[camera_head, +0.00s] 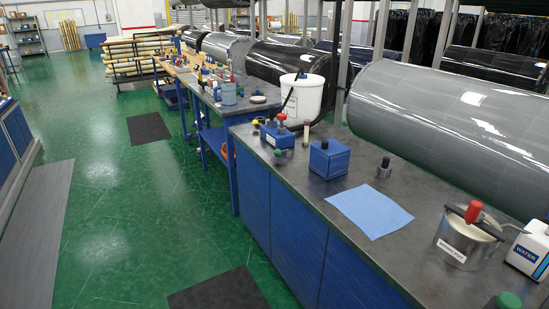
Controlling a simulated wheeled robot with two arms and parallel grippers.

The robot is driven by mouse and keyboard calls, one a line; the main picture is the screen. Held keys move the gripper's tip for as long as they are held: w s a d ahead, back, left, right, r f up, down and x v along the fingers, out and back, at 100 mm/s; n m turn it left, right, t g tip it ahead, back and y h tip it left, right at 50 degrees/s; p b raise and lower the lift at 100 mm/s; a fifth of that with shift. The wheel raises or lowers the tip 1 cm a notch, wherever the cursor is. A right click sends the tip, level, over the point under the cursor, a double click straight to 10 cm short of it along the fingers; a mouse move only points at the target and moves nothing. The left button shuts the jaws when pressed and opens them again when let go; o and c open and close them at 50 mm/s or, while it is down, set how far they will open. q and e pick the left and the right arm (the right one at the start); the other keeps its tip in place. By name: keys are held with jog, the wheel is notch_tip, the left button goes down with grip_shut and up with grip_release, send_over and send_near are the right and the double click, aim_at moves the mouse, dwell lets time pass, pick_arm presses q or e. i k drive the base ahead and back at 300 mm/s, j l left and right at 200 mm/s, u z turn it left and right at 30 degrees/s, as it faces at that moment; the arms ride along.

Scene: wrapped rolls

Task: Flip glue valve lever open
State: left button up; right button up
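No part marked as a glue valve shows clearly. A white bucket (304,99) stands at the back of the near bench, with a black hose curving by its side. In front of it is a blue block (277,136) with a metal fitting and a red-topped part (281,117) on it, perhaps a lever; whether it is open or shut is too small to tell. Neither of my grippers is in view.
The grey benchtop (300,187) also holds a blue box (329,158), a blue sheet (369,210), a small dark cylinder (384,168) and a white WATER container (531,249). A large grey roll (450,115) lies behind. The green floor (110,200) is open, with dark mats.

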aim_at(277, 152)
jog(key=i+u, duration=0.35)
jog(key=i, duration=0.95)
jog(key=l, duration=0.1)
